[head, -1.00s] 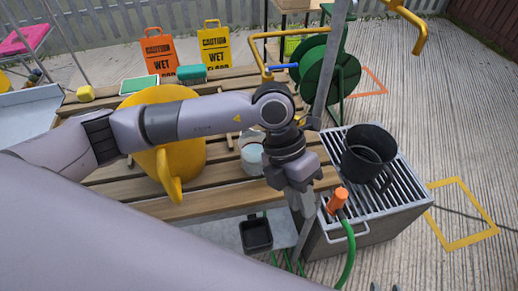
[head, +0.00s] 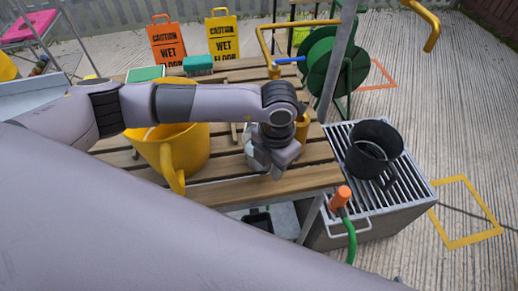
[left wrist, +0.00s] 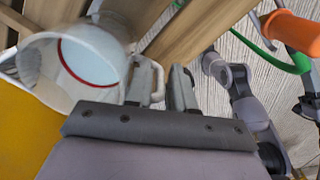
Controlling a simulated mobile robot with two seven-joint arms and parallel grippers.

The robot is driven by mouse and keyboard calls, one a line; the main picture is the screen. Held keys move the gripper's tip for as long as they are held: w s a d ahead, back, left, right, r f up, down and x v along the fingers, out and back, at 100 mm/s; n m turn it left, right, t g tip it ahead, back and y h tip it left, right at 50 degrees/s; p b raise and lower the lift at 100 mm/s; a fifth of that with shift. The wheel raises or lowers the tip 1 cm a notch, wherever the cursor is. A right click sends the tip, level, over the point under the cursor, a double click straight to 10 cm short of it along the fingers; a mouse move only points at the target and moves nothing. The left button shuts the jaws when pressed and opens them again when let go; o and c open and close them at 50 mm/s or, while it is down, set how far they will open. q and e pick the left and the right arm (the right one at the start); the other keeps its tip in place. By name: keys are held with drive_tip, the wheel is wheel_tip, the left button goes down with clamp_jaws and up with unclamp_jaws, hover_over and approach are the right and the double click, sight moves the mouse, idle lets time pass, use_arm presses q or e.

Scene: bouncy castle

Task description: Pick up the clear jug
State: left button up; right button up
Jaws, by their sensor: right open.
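The clear jug (head: 254,152) stands on the slatted wooden table, partly hidden behind my left gripper in the head view. In the left wrist view the jug (left wrist: 88,62) shows its open rim, a red line inside and a pale handle (left wrist: 158,84). My left gripper (head: 276,172) is down at the jug's handle side. Its two fingers (left wrist: 165,85) are apart, with the handle between them, nearer the left finger. Grey links of my right arm show in the left wrist view, but I cannot make out its gripper.
A large yellow bucket (head: 195,150) stands left of the jug. A black pot (head: 372,150) sits on the grill (head: 345,190) to the right. An orange hose nozzle (head: 340,197) is at the grill's near-left corner. A yellow cup (head: 302,127) is close behind my gripper.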

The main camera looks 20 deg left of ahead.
use_arm(q)
drive_tip(key=shift+f, duration=0.45)
drive_tip(key=shift+c, duration=0.3)
clamp_jaws()
drive_tip(key=shift+r, duration=0.1)
